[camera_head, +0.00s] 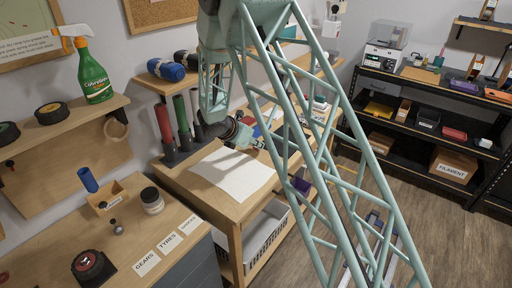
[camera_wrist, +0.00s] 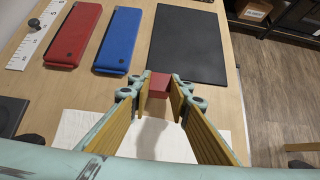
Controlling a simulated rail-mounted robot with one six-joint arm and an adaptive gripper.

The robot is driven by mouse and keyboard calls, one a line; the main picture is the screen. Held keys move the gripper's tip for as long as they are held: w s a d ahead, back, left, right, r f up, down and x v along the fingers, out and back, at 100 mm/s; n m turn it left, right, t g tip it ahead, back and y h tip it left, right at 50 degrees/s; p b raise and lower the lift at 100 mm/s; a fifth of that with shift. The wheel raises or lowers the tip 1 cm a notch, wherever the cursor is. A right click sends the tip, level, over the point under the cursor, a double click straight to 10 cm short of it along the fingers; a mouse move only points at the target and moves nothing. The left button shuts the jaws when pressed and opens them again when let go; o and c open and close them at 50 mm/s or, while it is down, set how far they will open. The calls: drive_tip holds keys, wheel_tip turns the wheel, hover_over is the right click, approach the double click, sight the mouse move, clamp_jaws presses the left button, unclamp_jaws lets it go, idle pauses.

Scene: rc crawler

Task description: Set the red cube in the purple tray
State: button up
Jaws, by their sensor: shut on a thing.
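The red cube (camera_wrist: 159,84) is between the fingertips of my gripper (camera_wrist: 160,92) in the wrist view, and the jaws are shut on it. It is held above the wooden table, close to the near edge of a black mat. In the head view my gripper (camera_head: 247,139) is over the table by the white sheet, and the cube cannot be made out there. A purple tray-like thing (camera_head: 465,86) is on the dark shelf at the right. Another small purple thing (camera_head: 300,184) shows behind my arm's lattice; I cannot tell whether it is a tray.
A red flat case (camera_wrist: 77,36), a blue flat case (camera_wrist: 119,40) and the black mat (camera_wrist: 175,45) lie on the table, with white paper (camera_head: 232,173) nearby. Several upright rolls (camera_head: 182,119) stand at its left. Open floor (camera_head: 430,220) lies before the dark shelf (camera_head: 415,136).

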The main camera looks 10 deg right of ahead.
drive_tip(key=shift+r, duration=0.7)
drive_tip(key=shift+s+r, duration=0.15)
drive_tip(key=shift+s, duration=0.1)
drive_tip(key=s, duration=0.5)
drive_tip(key=s+r, duration=0.1)
drive_tip(key=s, duration=0.9)
drive_tip(key=shift+s+a+r, duration=0.15)
drive_tip(key=shift+s+a, duration=0.1)
drive_tip(key=shift+a, duration=0.1)
drive_tip(key=shift+w+d, duration=0.1)
drive_tip(key=shift+w+d+r+n+t+y, duration=0.4)
drive_tip(key=shift+w+d+r+n+t, duration=0.15)
drive_tip(key=shift+w+n, duration=0.3)
drive_tip(key=shift+w+r+n+t+y, duration=0.15)
drive_tip(key=shift+r+n+t+y, duration=0.1)
drive_tip(key=shift+n+y, duration=0.45)
drive_tip(key=shift+w+r+n+t+y, duration=0.2)
drive_tip(key=shift+n+y, duration=0.25)
drive_tip(key=shift+n, duration=0.4)
drive_tip(key=shift+w+r+n+t+y, duration=0.15)
drive_tip(key=shift+n+t+y, duration=0.15)
drive_tip(key=shift+n+y, duration=0.4)
